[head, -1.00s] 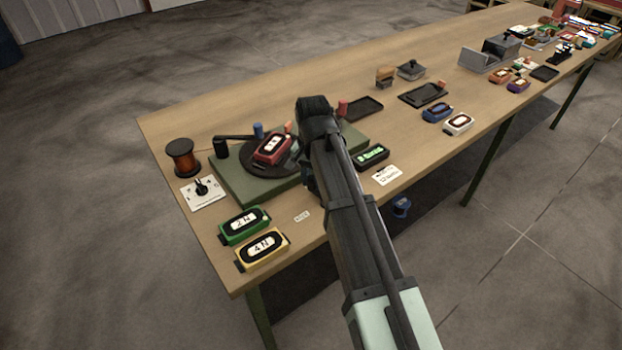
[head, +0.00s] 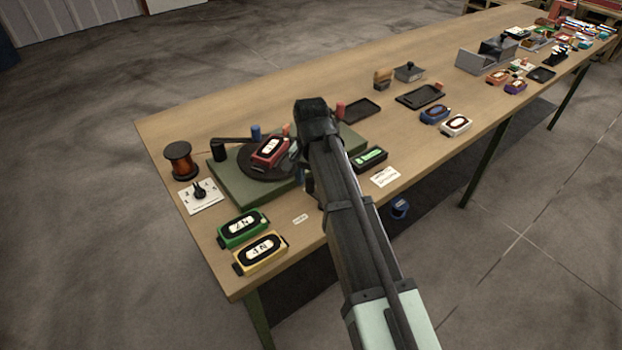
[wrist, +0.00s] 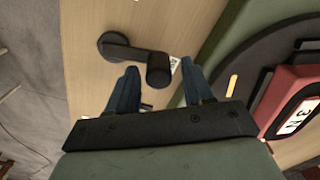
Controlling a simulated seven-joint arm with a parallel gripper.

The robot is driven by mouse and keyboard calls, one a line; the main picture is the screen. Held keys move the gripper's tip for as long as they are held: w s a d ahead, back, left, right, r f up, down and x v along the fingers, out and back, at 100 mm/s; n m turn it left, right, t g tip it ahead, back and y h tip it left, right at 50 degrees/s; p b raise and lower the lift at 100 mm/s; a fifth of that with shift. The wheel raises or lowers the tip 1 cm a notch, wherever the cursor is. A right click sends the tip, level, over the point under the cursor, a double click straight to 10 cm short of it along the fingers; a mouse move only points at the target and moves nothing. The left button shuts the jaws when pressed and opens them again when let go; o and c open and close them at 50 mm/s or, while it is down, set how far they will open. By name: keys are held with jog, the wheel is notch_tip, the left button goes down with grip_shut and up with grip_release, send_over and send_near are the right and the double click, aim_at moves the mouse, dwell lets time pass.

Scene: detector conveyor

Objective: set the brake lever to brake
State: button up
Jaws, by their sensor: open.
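The black lever (wrist: 134,52) shows in the wrist view on the wooden table, beside the green base. It has a round pivot at its upper left and a rounded knob (wrist: 158,72) at its free end. My gripper (wrist: 160,66) is open, with its two blue-grey fingers apart. In the wrist picture the knob appears between the fingertips; I cannot tell whether either finger touches it. A white label (wrist: 174,64) lies partly hidden beside the knob. In the head view my arm hides this lever, and the fingers are mostly hidden.
The green base (head: 232,190) carries a dark turntable with a red device (head: 271,152). A green device (head: 242,229), a yellow device (head: 260,254) and a dial plate (head: 201,196) lie to the left.

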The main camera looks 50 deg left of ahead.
aim_at(312, 178)
notch_tip(312, 178, up, 14)
dwell(0.7)
jog(key=shift+w+f, duration=0.1)
dwell(0.4)
